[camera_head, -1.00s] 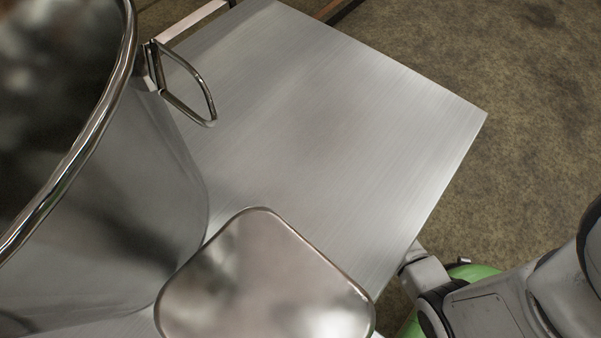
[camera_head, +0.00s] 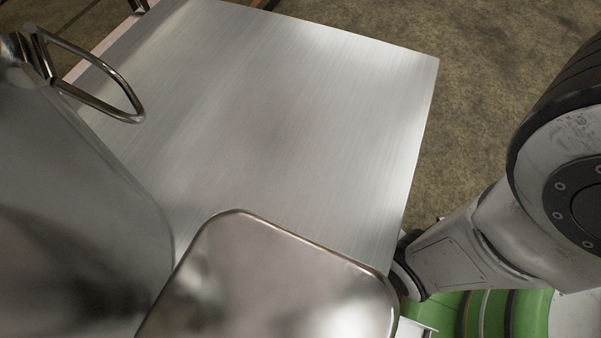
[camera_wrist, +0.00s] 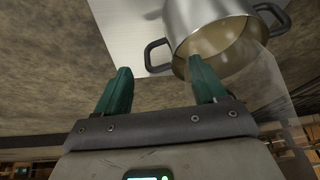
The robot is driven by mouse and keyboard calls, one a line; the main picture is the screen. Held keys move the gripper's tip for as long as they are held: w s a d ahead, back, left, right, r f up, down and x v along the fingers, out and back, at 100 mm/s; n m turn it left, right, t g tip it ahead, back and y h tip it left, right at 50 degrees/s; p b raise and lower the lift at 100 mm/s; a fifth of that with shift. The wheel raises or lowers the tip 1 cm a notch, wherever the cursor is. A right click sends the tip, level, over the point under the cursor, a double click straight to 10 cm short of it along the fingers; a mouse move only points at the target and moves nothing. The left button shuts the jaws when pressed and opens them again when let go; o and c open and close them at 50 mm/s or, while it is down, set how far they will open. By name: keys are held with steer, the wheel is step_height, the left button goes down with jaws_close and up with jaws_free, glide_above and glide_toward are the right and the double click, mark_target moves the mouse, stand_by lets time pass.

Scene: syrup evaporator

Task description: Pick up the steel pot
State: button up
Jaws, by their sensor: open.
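The steel pot (camera_head: 75,200) stands at the left of the head view, large and shiny, with a loop handle (camera_head: 98,92) on its rim. The wrist view shows the pot (camera_wrist: 193,14) at the top, with its open mouth and two dark side handles, one at the left (camera_wrist: 153,57). My gripper (camera_wrist: 163,82) is open and empty in the wrist view. Its green fingers point toward the pot, and the right finger overlaps the pot's mouth in the picture. I cannot tell whether it touches. The fingers do not show in the head view.
The brushed metal table (camera_head: 290,110) is clear beyond the pot. A shiny flat-topped metal object with rounded corners (camera_head: 270,280) sits at its near edge, right of the pot. Bare floor (camera_head: 490,60) lies to the right.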

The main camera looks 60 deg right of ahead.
steer(key=b+x, duration=0.1)
steer(key=x, duration=0.2)
steer(key=shift+d, duration=0.1)
steer(key=shift+r, duration=0.1)
steer(key=shift+c, duration=0.5)
jaws_close()
